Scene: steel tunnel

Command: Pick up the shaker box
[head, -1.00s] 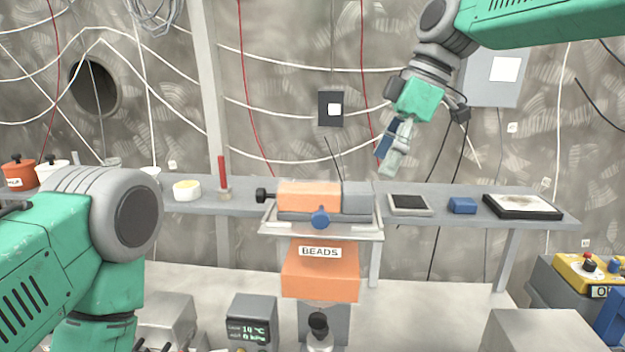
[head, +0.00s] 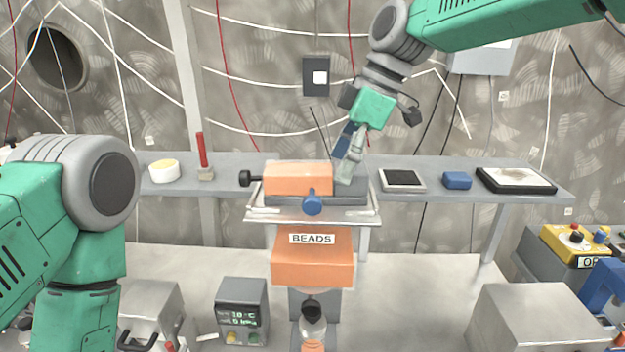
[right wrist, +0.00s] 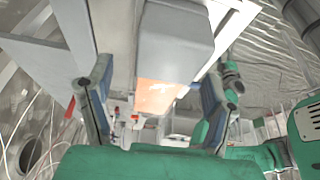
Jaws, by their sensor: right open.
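An orange and grey box (head: 297,178), which I take to be the shaker box, lies on a metal stand with a tray-like top in the middle of the head view. Its orange part is on the left and its grey end on the right. My right gripper (head: 346,168) is at the grey end, reaching down from above right. In the right wrist view the gripper (right wrist: 153,105) is open, and the box's grey end (right wrist: 175,38) shows between and beyond the fingers. I cannot tell whether a finger touches it. My left gripper is out of view.
A blue knob (head: 312,204) is at the stand's front, above an orange BEADS box (head: 312,265). On the grey shelf (head: 425,200) are a dark-topped pad (head: 402,180), a blue block (head: 457,180) and a black tray (head: 540,187) at right; a white bowl (head: 164,171) is at left.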

